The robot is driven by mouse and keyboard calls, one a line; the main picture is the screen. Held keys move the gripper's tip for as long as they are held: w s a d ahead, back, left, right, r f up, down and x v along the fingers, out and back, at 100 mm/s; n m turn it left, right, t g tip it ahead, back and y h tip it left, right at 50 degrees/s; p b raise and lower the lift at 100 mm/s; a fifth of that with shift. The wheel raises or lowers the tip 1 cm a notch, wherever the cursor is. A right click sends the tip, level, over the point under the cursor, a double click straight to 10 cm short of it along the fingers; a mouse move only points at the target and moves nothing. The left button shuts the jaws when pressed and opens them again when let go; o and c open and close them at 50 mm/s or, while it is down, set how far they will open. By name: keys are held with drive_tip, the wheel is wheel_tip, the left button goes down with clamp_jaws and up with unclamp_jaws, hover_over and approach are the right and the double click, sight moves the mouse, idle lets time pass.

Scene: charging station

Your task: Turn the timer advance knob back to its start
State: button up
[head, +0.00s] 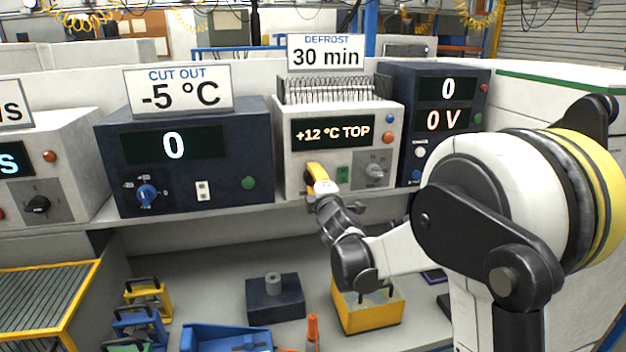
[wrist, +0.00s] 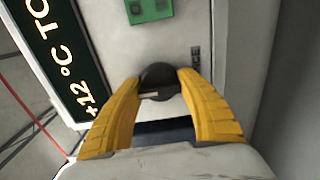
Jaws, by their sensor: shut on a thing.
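The white defrost unit (head: 290,155) stands on the shelf under a "DEFROST 30 min" sign, its display (head: 332,132) reading "+12 °C TOP". My gripper (head: 318,181) is at the lower left of its front panel. In the wrist view my gripper (wrist: 160,84) has its yellow fingers closed on both sides of a dark round knob (wrist: 158,76), which I take as the timer advance knob. A short pale mark shows on the knob. My fingers hide this knob in the head view. A green switch (head: 343,173) sits just right of it.
A grey selector knob (head: 375,171) is further right on the same panel. The dark cut-out unit (head: 240,150) stands left, a dark voltage unit (head: 410,140) right. Below the shelf are a yellow bin (head: 365,318) and a dark block (head: 275,300).

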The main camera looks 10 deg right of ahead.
idle(0.4)
drive_tip(key=o, duration=1.2)
drive_tip(key=shift+c, duration=0.2)
drive_tip(key=s, duration=1.2)
